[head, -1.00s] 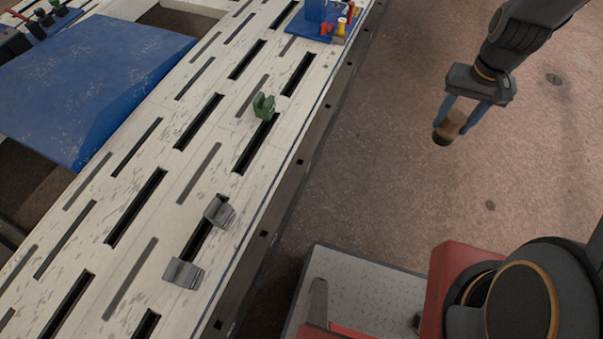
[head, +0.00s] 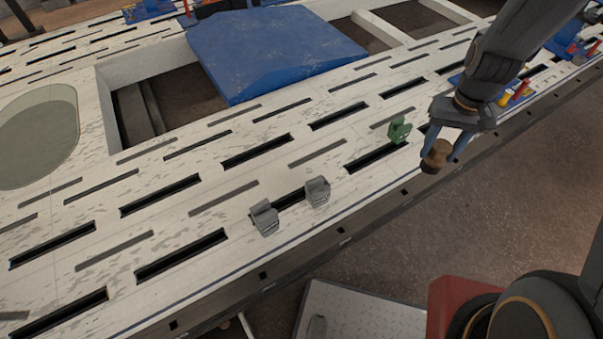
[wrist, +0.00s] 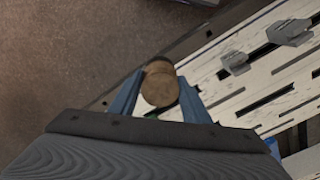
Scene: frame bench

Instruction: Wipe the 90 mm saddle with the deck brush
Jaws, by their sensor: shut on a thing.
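My gripper (head: 440,148) is shut on the deck brush (head: 436,156), a short, round brown piece with a darker end. In the wrist view the brush (wrist: 160,84) sits between the two blue fingers. It is in the air by the bench's near edge, just right of a green saddle (head: 398,130). Two grey saddles, one (head: 265,217) to the left and one (head: 317,191) to its right, stand at a slot further left. They also show at the upper right of the wrist view, one (wrist: 291,33) beyond the other (wrist: 236,63). I cannot read which saddle is 90 mm.
The white slotted bench (head: 190,225) runs diagonally across the view. A blue panel (head: 270,50) lies on its far side by open bays. A blue stand with coloured pieces (head: 515,92) is behind my arm at right. The bench around the grey saddles is clear.

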